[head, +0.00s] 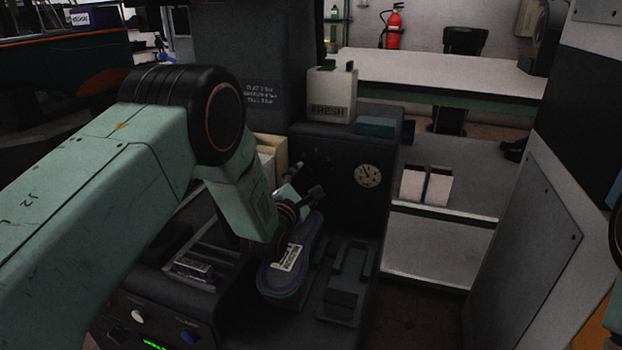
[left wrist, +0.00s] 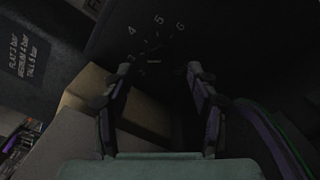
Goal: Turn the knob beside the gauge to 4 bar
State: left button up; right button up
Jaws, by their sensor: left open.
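The round pale gauge (head: 368,176) is on the dark front of the press (head: 345,215) in the head view. Left of it, in the left wrist view, a dark panel carries a dial scale (left wrist: 157,40) with the numbers 4, 5 and 6 legible. The knob itself is too dark to make out, and its setting cannot be read. My left gripper (head: 305,183) is in front of the panel, left of the gauge. In the left wrist view its fingers (left wrist: 160,72) are apart with the dial area beyond them. I cannot tell whether they touch the knob. My right gripper is not in view.
A placard (left wrist: 27,55) lists flat 3 bar, medium 4 bar, tall 5 bar. A tan box (left wrist: 135,108) is close to the left finger. A box marked FRESH (head: 332,97) stands on the press.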

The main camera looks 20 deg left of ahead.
aim_at(312, 172)
pick_arm(q)
jog(key=w, duration=0.2)
jog(key=w+b, duration=0.1)
jog(key=shift+w+f, duration=0.2)
jog(key=shift+f, duration=0.05)
jog(key=shift+w+d+r, duration=0.1)
jog(key=shift+w+r, duration=0.05)
jog(key=shift+w, duration=0.3)
jog(key=shift+c, duration=0.5)
jog(key=c, duration=1.1)
